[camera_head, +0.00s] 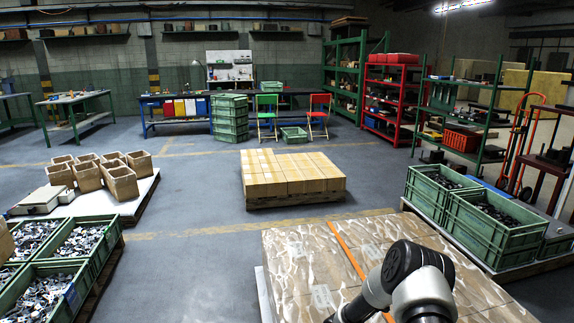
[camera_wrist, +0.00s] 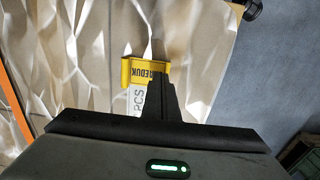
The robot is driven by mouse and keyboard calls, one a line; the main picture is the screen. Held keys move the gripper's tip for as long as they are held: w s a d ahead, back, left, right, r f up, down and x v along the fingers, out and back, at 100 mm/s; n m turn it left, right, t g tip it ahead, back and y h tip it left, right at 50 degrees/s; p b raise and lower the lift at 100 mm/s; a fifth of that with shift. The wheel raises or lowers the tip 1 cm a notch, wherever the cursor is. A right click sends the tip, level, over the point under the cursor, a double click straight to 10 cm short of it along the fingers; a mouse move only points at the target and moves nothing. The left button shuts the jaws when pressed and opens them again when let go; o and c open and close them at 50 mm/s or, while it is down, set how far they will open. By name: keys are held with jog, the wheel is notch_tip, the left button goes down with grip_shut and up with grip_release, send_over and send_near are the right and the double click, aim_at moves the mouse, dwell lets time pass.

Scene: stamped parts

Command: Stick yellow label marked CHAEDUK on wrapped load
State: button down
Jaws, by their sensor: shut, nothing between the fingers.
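The wrapped load (camera_head: 300,262) is a low stack of cartons under shiny clear film, at the front centre of the head view. Its creased film (camera_wrist: 95,50) fills much of the wrist view. A label (camera_wrist: 132,72) with a yellow band and a white lower part shows there against the film; the letters "EDUK" and "PCS" are readable, and the rest is hidden. My gripper (camera_wrist: 159,75) is shut and empty, with its dark fingers in front of the label's right part. Whether the fingers touch the label, I cannot tell. My arm hides part of the load in the head view.
An orange strap (camera_head: 346,250) crosses the load. Green crates (camera_head: 493,235) of parts stand to its right, and more crates (camera_head: 70,285) stand at left. A carton pallet (camera_head: 290,178) stands behind. Grey floor (camera_head: 190,255) is clear left of the load.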

jog(key=shift+f+b, duration=0.35)
jog(key=shift+f, duration=0.1)
jog(key=shift+w+d+f+b, duration=0.1)
jog(key=shift+d+b, duration=0.1)
jog(key=shift+d, duration=0.55)
jog(key=shift+w+d+f+b, duration=0.1)
jog(key=shift+d+b, duration=0.1)
jog(key=shift+d, duration=0.5)
jog(key=shift+r, duration=0.1)
notch_tip(320, 180, up, 7)
jog(key=p, duration=0.4)
jog(key=shift+a, duration=0.15)
